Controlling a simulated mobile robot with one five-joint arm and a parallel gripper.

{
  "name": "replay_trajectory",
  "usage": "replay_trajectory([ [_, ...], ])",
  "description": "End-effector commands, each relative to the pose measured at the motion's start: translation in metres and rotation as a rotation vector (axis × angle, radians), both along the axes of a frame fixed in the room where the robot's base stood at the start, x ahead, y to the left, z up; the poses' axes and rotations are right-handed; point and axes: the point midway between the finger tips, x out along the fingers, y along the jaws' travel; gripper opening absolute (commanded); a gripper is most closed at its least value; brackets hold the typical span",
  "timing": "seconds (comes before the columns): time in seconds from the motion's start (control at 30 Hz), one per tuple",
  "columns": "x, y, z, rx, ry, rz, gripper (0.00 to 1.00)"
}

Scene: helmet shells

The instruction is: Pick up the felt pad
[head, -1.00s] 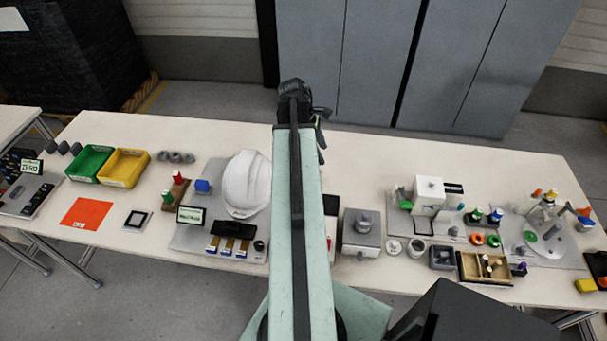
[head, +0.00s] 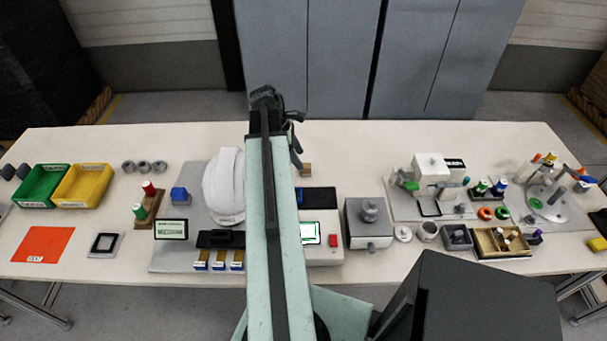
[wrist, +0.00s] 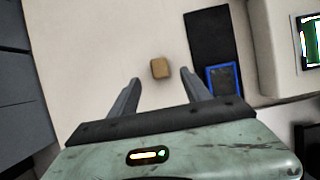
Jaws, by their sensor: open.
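A small tan block (wrist: 160,68), which looks like the felt pad, lies on the bare white table. In the wrist view it is ahead of my gripper (wrist: 160,76), in line with the gap between the two fingers. The fingers are spread apart with nothing between them that I can tell is held. The height of the fingers above the table is unclear. In the head view the tan block (head: 306,169) shows just right of my arm, behind a dark mat. My arm hides most of my gripper there.
The dark mat (wrist: 209,45) with a blue-framed piece (wrist: 223,79) lies right of the block. A pale machine with a lit screen (head: 310,233) stands in front of the mat. A white helmet shell (head: 223,187) is left of my arm. The table behind the block is clear.

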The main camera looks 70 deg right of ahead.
Motion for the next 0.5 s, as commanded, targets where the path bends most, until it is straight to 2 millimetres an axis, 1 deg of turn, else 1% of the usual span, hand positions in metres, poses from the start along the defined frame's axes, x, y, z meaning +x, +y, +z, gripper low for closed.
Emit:
replay_trajectory([
  [0.03, -0.001, 0.000, -0.007, 0.000, 0.000, 0.000, 0.56],
  [0.1, -0.001, 0.000, -0.005, -0.001, 0.000, 0.001, 0.56],
  [0.17, -0.001, 0.000, -0.008, 0.000, 0.000, 0.002, 0.56],
  [0.27, -0.006, -0.001, -0.021, -0.001, 0.000, 0.001, 0.56],
  [0.4, -0.015, -0.005, -0.046, 0.000, 0.000, 0.002, 0.56],
  [0.5, -0.019, -0.007, -0.055, 0.000, 0.000, 0.003, 0.56],
])
